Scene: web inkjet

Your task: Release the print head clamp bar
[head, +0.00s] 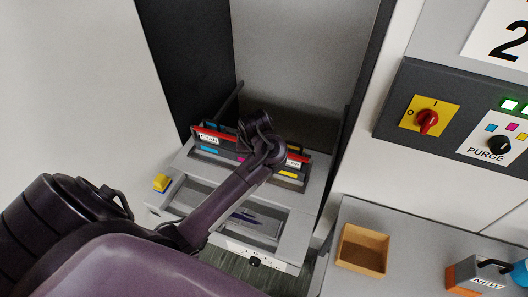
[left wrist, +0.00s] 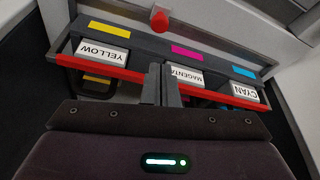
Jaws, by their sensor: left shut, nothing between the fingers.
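A red bar (head: 213,134), apparently the clamp bar, runs across the front of the print head bay. In the left wrist view the red bar (left wrist: 105,69) crosses below the YELLOW (left wrist: 102,52), MAGENTA (left wrist: 187,75) and CYAN (left wrist: 245,92) labels. My left gripper (head: 258,126) is over the middle of the bay, and its arm hides part of the bar. In the left wrist view its fingers (left wrist: 163,84) are together and empty, overlapping the middle of the bar; I cannot tell whether they touch it. My right gripper is in neither view.
A thin dark rod (head: 230,99) rises behind the bay's left side. A yellow block (head: 161,182) sits at the unit's left edge. To the right are an open brown bin (head: 362,250), a box marked NEW (head: 478,277) and a panel with a red switch (head: 427,121) and PURGE knob (head: 498,145).

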